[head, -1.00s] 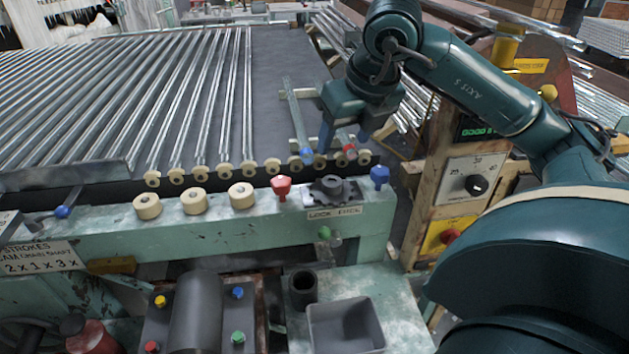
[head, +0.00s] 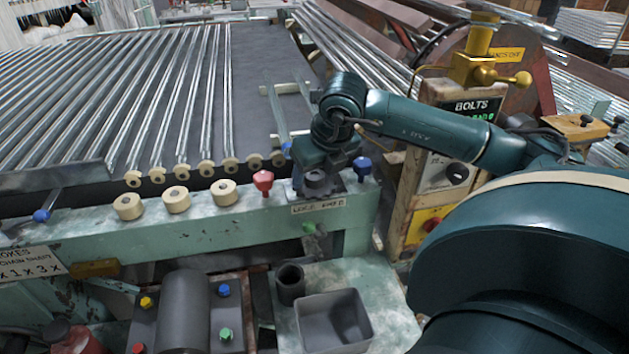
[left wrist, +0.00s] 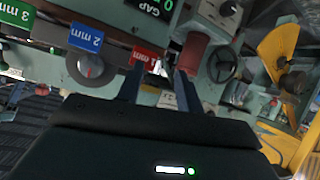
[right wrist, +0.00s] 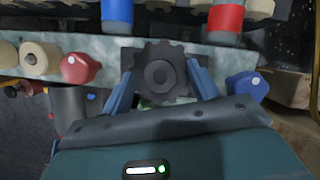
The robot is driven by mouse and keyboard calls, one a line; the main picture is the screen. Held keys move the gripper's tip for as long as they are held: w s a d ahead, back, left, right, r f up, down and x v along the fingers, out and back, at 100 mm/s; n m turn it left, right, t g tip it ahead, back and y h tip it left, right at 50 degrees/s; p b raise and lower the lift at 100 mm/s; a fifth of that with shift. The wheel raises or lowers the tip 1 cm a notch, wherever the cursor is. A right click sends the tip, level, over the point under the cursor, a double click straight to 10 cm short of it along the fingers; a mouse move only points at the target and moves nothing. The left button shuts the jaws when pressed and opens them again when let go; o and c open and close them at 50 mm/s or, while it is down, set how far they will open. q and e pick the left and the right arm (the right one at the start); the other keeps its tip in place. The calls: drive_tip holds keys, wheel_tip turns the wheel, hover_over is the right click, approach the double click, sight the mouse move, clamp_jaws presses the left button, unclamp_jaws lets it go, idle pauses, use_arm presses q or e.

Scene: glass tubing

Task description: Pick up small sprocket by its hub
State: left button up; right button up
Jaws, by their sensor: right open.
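The small sprocket (head: 318,184) is a dark grey toothed wheel on a dark plate on the green rail, above the label. In the right wrist view the small sprocket (right wrist: 178,91) faces me, its round hub (right wrist: 160,71) at the centre. My right gripper (head: 322,170) is directly over it, pointing down; in the head view its fingers are mostly hidden. In the right wrist view my right gripper (right wrist: 161,78) is open, one finger on each side of the sprocket. I cannot tell whether they touch it. My left gripper (left wrist: 158,74) is open and empty, away from the sprocket.
A red knob (head: 263,182) stands just left of the sprocket, a blue knob (head: 361,167) just right. Cream rollers (head: 224,192) line the rail further left. A grey bin (head: 334,322) and dark cup (head: 290,284) sit below. A control post (head: 440,180) stands to the right.

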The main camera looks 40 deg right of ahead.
drive_tip(key=shift+c, duration=0.4)
drive_tip(key=c, duration=1.2)
drive_tip(key=shift+o, duration=0.2)
